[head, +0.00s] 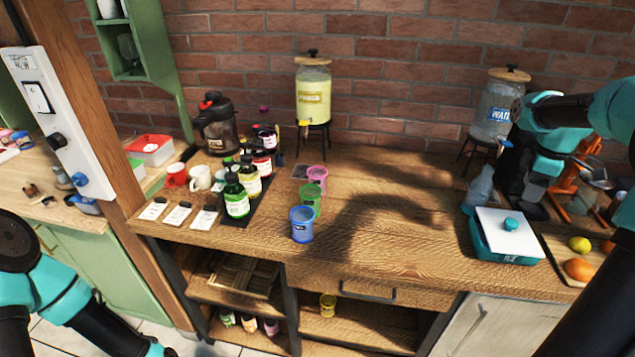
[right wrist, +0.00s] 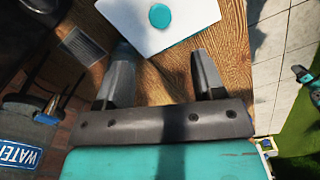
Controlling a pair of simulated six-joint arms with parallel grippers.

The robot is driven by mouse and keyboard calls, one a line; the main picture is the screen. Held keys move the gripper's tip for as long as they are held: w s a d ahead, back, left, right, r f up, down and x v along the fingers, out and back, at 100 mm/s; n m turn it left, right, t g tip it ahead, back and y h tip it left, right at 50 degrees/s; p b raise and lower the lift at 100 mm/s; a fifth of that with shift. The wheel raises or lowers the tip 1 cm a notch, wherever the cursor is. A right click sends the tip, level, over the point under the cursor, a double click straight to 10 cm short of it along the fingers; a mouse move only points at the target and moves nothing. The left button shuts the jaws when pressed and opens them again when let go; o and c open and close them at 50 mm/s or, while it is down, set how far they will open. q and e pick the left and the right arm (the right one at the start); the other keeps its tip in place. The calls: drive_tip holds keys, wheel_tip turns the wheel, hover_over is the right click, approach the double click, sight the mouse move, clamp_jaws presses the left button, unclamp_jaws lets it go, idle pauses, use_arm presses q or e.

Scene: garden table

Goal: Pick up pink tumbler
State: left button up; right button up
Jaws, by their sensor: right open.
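The pink tumbler (head: 317,174) stands upright on the wooden counter in the head view, behind a green tumbler (head: 311,199) and a blue tumbler (head: 302,226) in a short row. The green one partly hides its lower part. My right gripper (head: 533,208) is far to the right of the tumblers, near the water dispenser. In the right wrist view my right gripper (right wrist: 163,75) has its two fingers apart with nothing between them, above the counter by a white lid. The pink tumbler is not in the wrist view. Only my left arm shows at lower left; its gripper is out of frame.
Bottles (head: 237,197) and mugs (head: 199,179) stand left of the tumblers. A yellow drink dispenser (head: 313,92) stands behind them. A teal box with white lid (head: 507,234) and a water dispenser (head: 494,110) are at right. The counter right of the tumblers is clear.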

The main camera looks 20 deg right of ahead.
use_arm(q)
drive_tip(key=o, duration=0.6)
